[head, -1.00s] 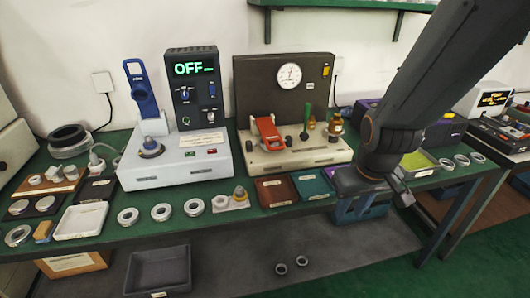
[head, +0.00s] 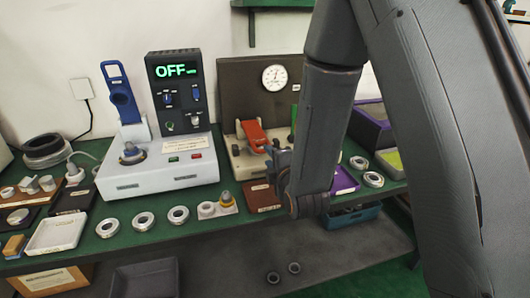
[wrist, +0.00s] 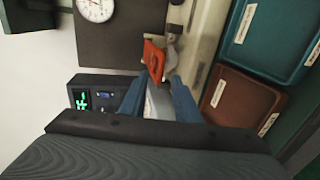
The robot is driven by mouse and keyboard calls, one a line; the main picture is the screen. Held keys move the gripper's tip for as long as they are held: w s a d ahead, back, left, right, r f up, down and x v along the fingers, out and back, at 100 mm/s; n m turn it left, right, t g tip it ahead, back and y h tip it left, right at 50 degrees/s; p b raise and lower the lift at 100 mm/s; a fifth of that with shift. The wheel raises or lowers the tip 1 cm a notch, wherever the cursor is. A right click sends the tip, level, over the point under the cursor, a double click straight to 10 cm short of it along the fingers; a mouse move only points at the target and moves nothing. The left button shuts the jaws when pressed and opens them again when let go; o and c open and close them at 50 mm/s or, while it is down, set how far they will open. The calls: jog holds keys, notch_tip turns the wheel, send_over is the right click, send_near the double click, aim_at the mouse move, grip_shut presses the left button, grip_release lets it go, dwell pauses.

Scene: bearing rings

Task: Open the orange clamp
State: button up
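The orange clamp (head: 255,137) is a lever on the cream base of the dial-gauge fixture (head: 232,150). It leans against the dark back panel side in the head view. In the wrist view the orange clamp (wrist: 154,60) lies just beyond my fingertips, in line with the gap between them. My gripper (wrist: 158,82) has two blue fingers set apart, with no object clearly held. In the head view my gripper (head: 277,155) is beside the clamp's lower right end, partly hidden by my arm. I cannot tell whether a finger touches the clamp.
A round dial gauge (head: 274,78) is on the dark panel (head: 235,85) behind the clamp. Brown (wrist: 240,105) and teal (wrist: 270,40) trays lie near the fixture. The white OFF machine (head: 155,177) stands to its left. Several metal rings line the table's front.

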jog(key=p, duration=0.1)
send_near(256, 138)
jog(key=shift+w+d+f, duration=0.1)
jog(key=shift+w+f, duration=0.4)
jog(key=shift+f, duration=0.25)
jog(key=shift+w+f, duration=0.55)
jog(key=shift+f, duration=0.2)
